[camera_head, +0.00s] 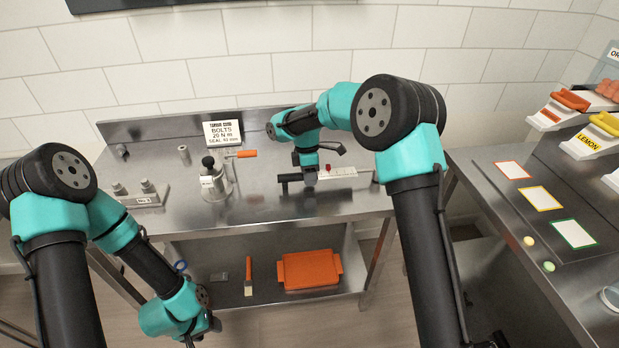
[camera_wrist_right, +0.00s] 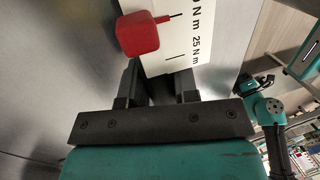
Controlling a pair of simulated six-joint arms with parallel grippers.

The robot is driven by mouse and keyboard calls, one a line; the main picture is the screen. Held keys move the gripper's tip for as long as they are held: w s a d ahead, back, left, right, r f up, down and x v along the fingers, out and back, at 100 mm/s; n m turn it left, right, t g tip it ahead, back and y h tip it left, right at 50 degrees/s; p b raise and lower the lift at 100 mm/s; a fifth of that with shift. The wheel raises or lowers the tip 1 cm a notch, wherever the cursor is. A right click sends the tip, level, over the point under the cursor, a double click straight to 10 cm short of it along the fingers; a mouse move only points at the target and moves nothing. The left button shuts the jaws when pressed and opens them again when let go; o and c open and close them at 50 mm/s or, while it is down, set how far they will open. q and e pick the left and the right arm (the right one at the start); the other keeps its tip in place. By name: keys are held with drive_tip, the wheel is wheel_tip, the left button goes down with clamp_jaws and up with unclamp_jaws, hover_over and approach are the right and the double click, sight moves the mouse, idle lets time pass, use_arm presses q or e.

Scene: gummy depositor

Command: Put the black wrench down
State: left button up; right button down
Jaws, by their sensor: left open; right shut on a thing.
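The black wrench (camera_head: 289,179) shows in the head view as a dark bar at the middle of the steel bench. My right gripper (camera_head: 309,182) is shut on it from above, covering part of it. It is at or just above the bench top; contact is unclear. A white torque scale (camera_head: 345,172) with a red slider (camera_head: 327,168) is beside the gripper. In the right wrist view, the red slider (camera_wrist_right: 138,34) and scale (camera_wrist_right: 205,35) show beyond the fingers (camera_wrist_right: 159,90). My left gripper (camera_head: 191,337) is open and low in front of the bench.
A metal pot with a black knob (camera_head: 209,164) and an orange-handled tool (camera_head: 246,154) stand left of the wrench. A bolt block (camera_head: 147,198) is farther left. The lower shelf holds an orange tray (camera_head: 310,271). Bare bench top lies between pot and wrench.

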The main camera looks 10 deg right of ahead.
drive_tip(key=shift+f, duration=0.3)
drive_tip(key=c, duration=0.9)
unclamp_jaws()
drive_tip(key=v, duration=1.2)
drive_tip(key=shift+a, duration=0.1)
